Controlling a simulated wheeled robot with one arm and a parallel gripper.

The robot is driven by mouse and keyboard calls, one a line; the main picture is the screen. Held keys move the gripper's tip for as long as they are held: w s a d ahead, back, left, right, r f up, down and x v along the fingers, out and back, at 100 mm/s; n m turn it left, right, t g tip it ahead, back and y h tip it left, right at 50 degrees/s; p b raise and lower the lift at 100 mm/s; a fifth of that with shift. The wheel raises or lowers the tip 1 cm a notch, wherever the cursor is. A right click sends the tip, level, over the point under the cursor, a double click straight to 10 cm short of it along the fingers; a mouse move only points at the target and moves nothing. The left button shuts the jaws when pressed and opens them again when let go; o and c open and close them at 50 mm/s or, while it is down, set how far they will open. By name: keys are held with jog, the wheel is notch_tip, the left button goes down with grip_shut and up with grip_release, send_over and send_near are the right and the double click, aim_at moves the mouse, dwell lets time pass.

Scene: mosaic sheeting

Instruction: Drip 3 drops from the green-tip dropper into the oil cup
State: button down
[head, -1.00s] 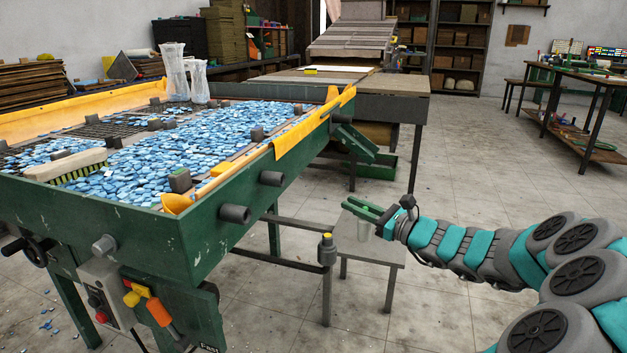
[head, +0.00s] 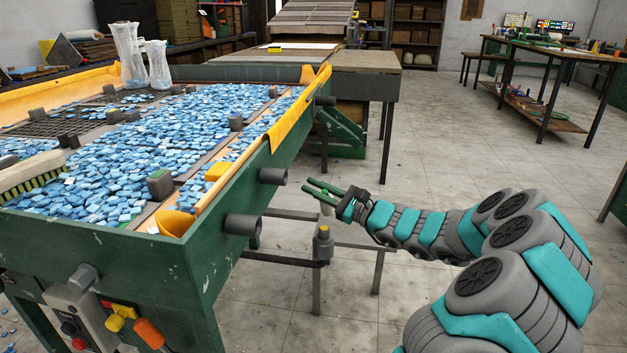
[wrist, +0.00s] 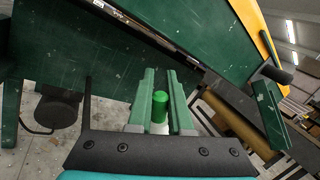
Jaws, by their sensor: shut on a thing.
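My gripper (head: 306,185) is held out beside the green machine table, its fingers pointing left toward the table's side. It is shut on the green-tip dropper, whose bright green tip (wrist: 160,105) stands between the fingers in the wrist view. The pale dropper body (head: 327,204) shows just below the fingers in the head view; most of it is hidden. A grey fitting with a yellow top, perhaps the oil cup (head: 323,246), stands on a bar below the gripper in the picture. The gripper is apart from it. I cannot make out the oil cup in the wrist view.
The green table (head: 150,262) holds blue mosaic pieces (head: 150,150) and has grey rollers (head: 242,226) sticking out toward my arm. A workbench (head: 550,62) is at the back right. The floor between is open.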

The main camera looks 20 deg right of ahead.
notch_tip(320, 180, down, 6)
jog(key=n+b, duration=0.2)
jog(key=b, duration=0.3)
jog(key=n+y+b, duration=0.1)
jog(key=n+b, duration=0.2)
jog(key=b, duration=0.2)
jog(key=shift+r+n+y, duration=0.2)
jog(key=shift+n+y, duration=0.1)
jog(key=shift+f, duration=0.3)
jog(key=shift+s+r+n+g+y+b, duration=0.15)
jog(key=shift+n+y+b, duration=0.3)
jog(key=shift+n+b, duration=0.95)
jog(key=shift+w+r+n+g+y+b, duration=0.1)
jog(key=shift+n+g+y+b, duration=0.25)
jog(key=shift+n+b, duration=1.05)
dwell(3.3)
